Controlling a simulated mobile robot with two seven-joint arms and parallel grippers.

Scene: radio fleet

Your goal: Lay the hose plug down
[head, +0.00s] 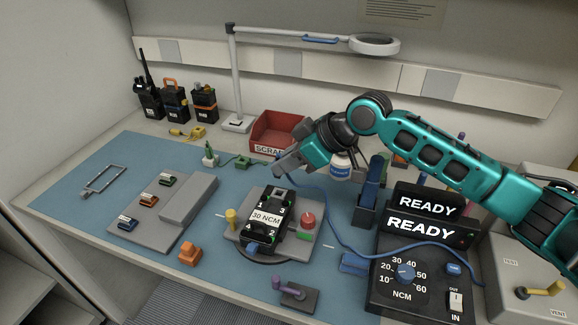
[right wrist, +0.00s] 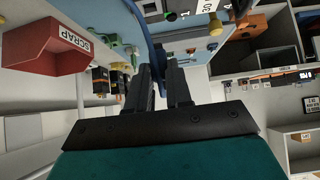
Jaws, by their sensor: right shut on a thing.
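My right gripper (head: 283,167) is low over the back middle of the blue mat, just in front of the red scrap bin. It is shut, and the blue hose (head: 325,215) runs from its fingertips across the mat to the READY controller at the right. My left gripper is not in view.
The scrap bin (head: 270,133) is behind the gripper. A green connector (head: 243,162) lies close at its left. A fixture (head: 266,216) holding a black device is in front. The controller (head: 420,280) stands at the right. The mat's left end (head: 70,185) has free room.

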